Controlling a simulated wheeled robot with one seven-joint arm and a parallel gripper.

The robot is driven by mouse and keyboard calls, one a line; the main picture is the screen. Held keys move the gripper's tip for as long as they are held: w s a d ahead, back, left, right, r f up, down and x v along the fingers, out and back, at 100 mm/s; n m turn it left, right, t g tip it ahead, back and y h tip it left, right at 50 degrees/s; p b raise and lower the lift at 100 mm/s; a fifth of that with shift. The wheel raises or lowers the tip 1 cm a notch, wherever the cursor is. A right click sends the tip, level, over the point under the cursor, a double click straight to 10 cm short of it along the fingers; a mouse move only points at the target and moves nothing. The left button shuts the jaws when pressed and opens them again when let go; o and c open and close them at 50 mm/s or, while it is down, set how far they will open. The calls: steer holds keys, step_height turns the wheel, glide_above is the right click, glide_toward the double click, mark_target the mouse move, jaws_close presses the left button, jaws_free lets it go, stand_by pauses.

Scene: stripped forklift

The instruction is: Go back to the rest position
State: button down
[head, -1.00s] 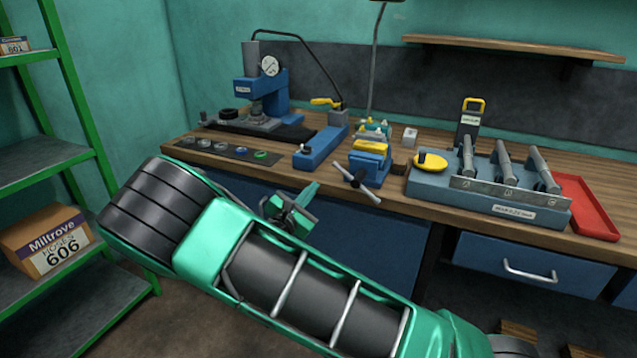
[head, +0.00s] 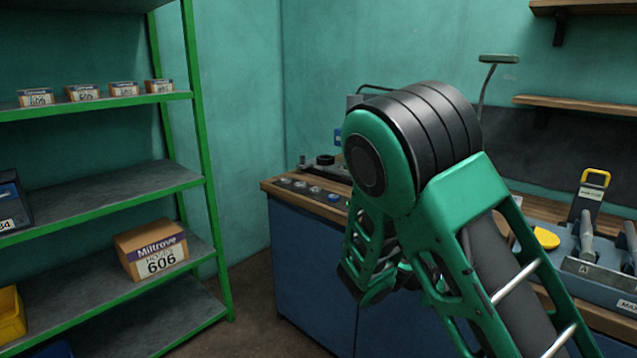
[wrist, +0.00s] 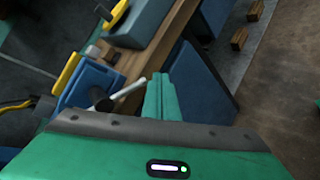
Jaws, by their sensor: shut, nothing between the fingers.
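My gripper (wrist: 158,98) shows in the wrist view as two green fingers pressed together, shut with nothing between them. It points down past the edge of the wooden workbench (wrist: 145,55). A blue vise (wrist: 88,88) with a grey handle bar lies to the left of the fingers in that view, apart from them as far as I can tell. In the head view my arm is raised and folded in front of the bench, and the fingertips cannot be made out behind it.
Green shelving (head: 90,205) stands at the left with a Miltrove 606 box (head: 152,250) and several small boxes above. The bench (head: 268,185) carries a grey-blue tool holder (head: 600,268) at the right. Open floor (head: 250,300) lies between shelving and bench.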

steer(key=s+d+r+m+g+y, duration=0.1)
steer(key=s+d+m+g+y, duration=0.3)
steer(key=s, duration=0.4)
steer(key=s+d+m+g+y, duration=0.1)
steer(key=s+d+m+y, duration=0.25)
steer(key=s+m, duration=0.35)
steer(key=s+a+r+m+y, duration=0.2)
steer(key=s+r+m, duration=0.1)
steer(key=s, duration=0.6)
steer(key=s+a+r+m+y, duration=0.2)
steer(key=s+r+m+y, duration=0.1)
steer(key=s, duration=0.6)
steer(key=shift+m+t, duration=0.4)
steer(key=shift+w+r, duration=0.1)
steer(key=shift+w+f, duration=0.25)
steer(key=shift+w, duration=0.35)
